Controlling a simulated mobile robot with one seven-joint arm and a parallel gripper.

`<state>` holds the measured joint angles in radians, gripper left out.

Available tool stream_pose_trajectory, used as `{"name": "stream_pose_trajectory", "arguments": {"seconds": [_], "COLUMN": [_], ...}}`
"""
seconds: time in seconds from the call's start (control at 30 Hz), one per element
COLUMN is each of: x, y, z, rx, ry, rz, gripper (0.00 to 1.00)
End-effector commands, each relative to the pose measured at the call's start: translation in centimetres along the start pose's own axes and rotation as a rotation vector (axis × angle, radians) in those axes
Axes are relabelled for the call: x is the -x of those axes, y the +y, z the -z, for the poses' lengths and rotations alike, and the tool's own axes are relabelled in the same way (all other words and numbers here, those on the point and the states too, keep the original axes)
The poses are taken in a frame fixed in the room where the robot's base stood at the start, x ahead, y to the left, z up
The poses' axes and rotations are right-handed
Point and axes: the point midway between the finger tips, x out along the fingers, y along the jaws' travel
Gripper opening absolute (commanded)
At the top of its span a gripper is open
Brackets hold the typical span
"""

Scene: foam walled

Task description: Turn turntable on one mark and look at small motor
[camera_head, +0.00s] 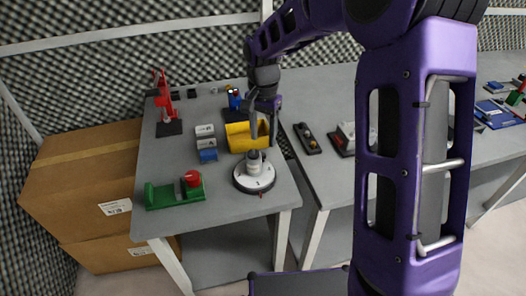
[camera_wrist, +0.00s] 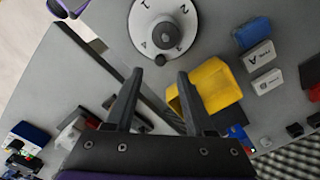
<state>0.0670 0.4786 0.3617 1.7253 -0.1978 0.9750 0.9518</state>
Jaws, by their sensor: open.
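The turntable (camera_head: 254,175) is a round white disc on a dark base near the front right corner of the grey table. In the wrist view the turntable (camera_wrist: 184,18) shows numerals around its rim. A small grey cylindrical part, which looks like the small motor (camera_head: 254,160), stands upright at its centre; it also shows end-on in the wrist view (camera_wrist: 166,36). My gripper (camera_head: 263,127) is above the table, behind the turntable and over the yellow bin. In the wrist view my open, empty gripper (camera_wrist: 160,75) has its fingertips apart from the turntable, just short of its edge.
A yellow bin (camera_head: 240,139) stands behind the turntable. Small white and blue boxes (camera_head: 207,143) are left of it. A green fixture with a red knob (camera_head: 170,193) is at the front left. A red stand (camera_head: 169,128) is at the back left. A second table (camera_head: 318,175) adjoins on the right.

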Motion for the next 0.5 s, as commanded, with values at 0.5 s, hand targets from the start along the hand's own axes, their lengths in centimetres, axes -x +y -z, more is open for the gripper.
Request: {"name": "stream_pose_trajectory", "arguments": {"seconds": [0.5], "x": [-5.7], "y": [-0.1], "z": [0.0], "rx": [0.001], "ry": [0.001], "rz": [0.001], "gripper": [0.54]}}
